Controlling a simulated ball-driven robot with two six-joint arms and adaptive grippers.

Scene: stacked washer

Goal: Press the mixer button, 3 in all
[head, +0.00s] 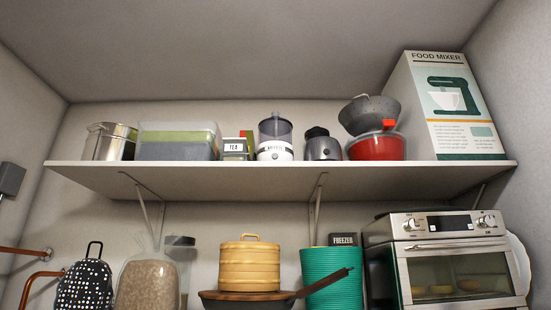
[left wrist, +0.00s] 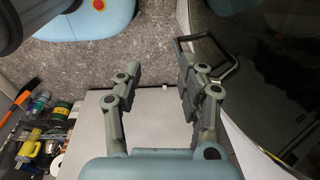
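On the wall shelf in the head view stands a small appliance with a white base and a dark clear jar (head: 275,138). A tall box printed FOOD MIXER (head: 448,105) stands at the shelf's right end. My left gripper (left wrist: 157,68) shows in the left wrist view with its fingers apart and nothing between them. It is not in the head view, nowhere near the shelf items. My right gripper is in neither view.
The shelf (head: 270,179) also holds a steel pot (head: 109,142), a TEA box (head: 235,149), a dark grey appliance (head: 322,146) and a red bowl (head: 376,147). Below are a toaster oven (head: 450,258) and a teal ribbed bin (head: 333,278). A dark door (left wrist: 270,70) is beside my left gripper.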

